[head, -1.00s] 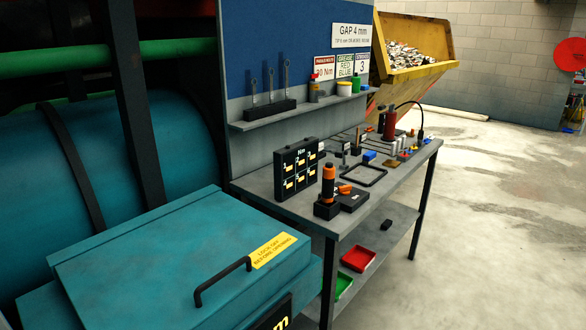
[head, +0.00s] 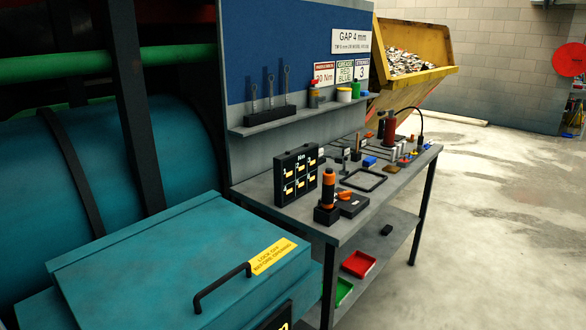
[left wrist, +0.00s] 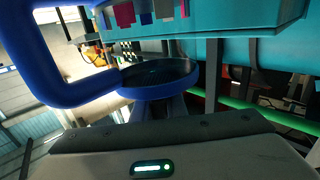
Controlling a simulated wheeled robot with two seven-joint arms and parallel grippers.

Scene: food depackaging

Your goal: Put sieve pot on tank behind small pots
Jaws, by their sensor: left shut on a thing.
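In the left wrist view, a blue round-rimmed pot-like thing (left wrist: 158,76) with a thick curved blue tube (left wrist: 62,90) is close in front of my left gripper's grey housing (left wrist: 160,150). I take it to be the held pot; the fingers and the grip are hidden, and I see no sieve mesh. In the head view, several small pots stand on the shelf, among them a white one (head: 344,95) and a green one (head: 356,90). A large teal drum (head: 95,170) lies at the left; I cannot tell if it is the tank. No gripper shows in the head view.
A teal cover (head: 150,260) with a black handle (head: 222,288) fills the lower left. The crowded workbench (head: 340,222) stands beside it, with a black display box (head: 296,174) and an orange tool (head: 328,185). Open floor (head: 490,220) lies at the right.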

